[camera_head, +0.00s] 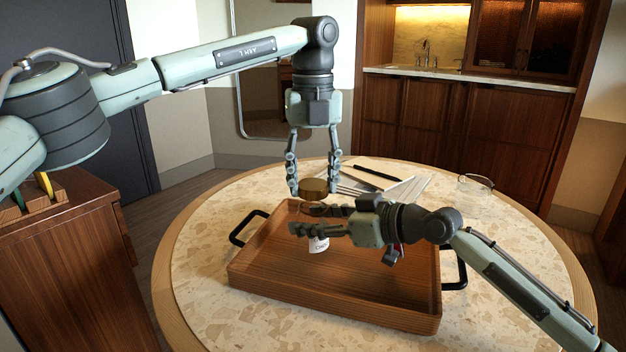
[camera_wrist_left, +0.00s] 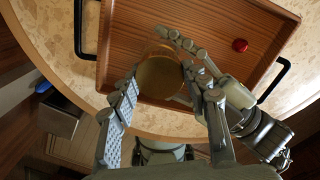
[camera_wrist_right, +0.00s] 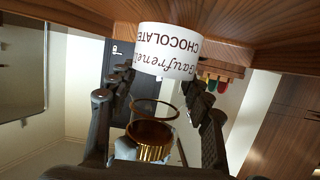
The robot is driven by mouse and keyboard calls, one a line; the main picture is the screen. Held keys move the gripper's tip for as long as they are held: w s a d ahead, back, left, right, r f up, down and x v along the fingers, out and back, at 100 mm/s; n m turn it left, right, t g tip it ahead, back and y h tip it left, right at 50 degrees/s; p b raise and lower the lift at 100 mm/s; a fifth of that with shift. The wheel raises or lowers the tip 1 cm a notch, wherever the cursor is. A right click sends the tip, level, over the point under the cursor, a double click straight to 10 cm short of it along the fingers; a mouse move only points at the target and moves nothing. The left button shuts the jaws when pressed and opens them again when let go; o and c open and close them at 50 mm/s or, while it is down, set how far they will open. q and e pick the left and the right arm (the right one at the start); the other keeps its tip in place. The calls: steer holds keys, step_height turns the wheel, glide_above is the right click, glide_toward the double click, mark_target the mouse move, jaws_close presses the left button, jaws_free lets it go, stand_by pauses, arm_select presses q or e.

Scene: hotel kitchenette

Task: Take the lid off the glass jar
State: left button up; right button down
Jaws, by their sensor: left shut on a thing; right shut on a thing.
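The round brown and gold lid (camera_head: 314,187) is between the fingertips of my left gripper (camera_head: 313,190), which is shut on it from above. The lid also shows in the left wrist view (camera_wrist_left: 160,77) and the right wrist view (camera_wrist_right: 150,140). The glass jar stands in the wooden tray, and its white chocolate label (camera_head: 318,245) shows below my right gripper (camera_head: 305,229). The label is large in the right wrist view (camera_wrist_right: 168,50). My right gripper is shut around the jar from the side, hiding much of it. The lid appears raised a little above the jar's rim (camera_wrist_right: 155,108).
The wooden tray (camera_head: 270,275) with black handles lies on the round speckled table (camera_head: 210,225). A small red object (camera_wrist_left: 240,45) lies in the tray. Flatware and a black-handled utensil (camera_head: 375,172) lie behind it. A clear glass vessel (camera_head: 474,195) stands at the back right.

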mark_target(313, 184)
arm_select(q)
steer(key=shift+r, duration=2)
arm_select(e)
steer(key=c, duration=0.6)
jaws_free()
